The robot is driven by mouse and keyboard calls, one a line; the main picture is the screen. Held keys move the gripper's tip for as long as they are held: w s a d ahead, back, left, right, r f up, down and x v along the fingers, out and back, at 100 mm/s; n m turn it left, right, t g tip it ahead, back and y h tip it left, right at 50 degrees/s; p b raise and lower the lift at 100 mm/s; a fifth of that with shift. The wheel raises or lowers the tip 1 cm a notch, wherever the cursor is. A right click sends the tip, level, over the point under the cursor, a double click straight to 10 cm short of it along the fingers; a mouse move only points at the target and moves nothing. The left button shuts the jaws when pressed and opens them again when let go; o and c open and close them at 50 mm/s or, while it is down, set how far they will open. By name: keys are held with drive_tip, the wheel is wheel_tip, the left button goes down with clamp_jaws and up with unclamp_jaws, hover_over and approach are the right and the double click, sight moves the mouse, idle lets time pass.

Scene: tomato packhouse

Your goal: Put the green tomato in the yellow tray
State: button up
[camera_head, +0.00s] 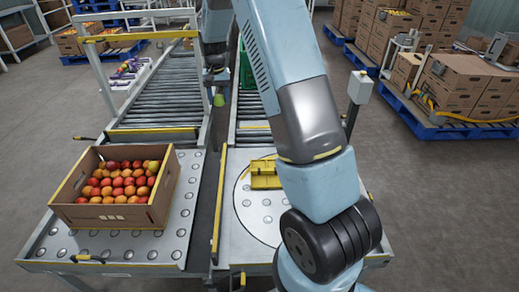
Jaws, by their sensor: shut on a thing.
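My gripper (217,90) is at the upper middle of the head view, small and dark, pointing down over the gap between the two conveyors. It is shut on the green tomato (219,100), which shows just below it and hangs clear of the tray. The yellow tray (266,180) lies on the round plate of the right-hand table, nearer to me and to the right of my gripper. My arm partly covers the tray's right side, so I cannot see all of it.
A cardboard box (112,217) full of red and orange fruit stands on the left ball table. A green crate (247,72) is on the right conveyor, partly hidden by my arm. Rails and a post (358,92) stand nearby. Stacked boxes on pallets fill the back right.

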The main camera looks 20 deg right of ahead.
drive_tip(key=shift+a, duration=0.3)
drive_tip(key=shift+f, duration=0.25)
drive_tip(key=shift+s+d+f+m, duration=0.65)
drive_tip(key=shift+d+f, duration=1.85)
drive_tip(key=shift+f, duration=3.15)
drive_tip(key=shift+s+d+f+m, duration=0.35)
drive_tip(key=shift+s+d+f, duration=0.55)
drive_tip(key=shift+d+f, duration=3.25)
drive_tip(key=shift+s+d+f+m, duration=0.5)
drive_tip(key=shift+s+d+f, duration=0.35)
drive_tip(key=shift+f, duration=6.35)
drive_tip(key=shift+w+f, duration=0.1)
drive_tip(key=shift+f, duration=0.4)
drive_tip(key=o, duration=0.8)
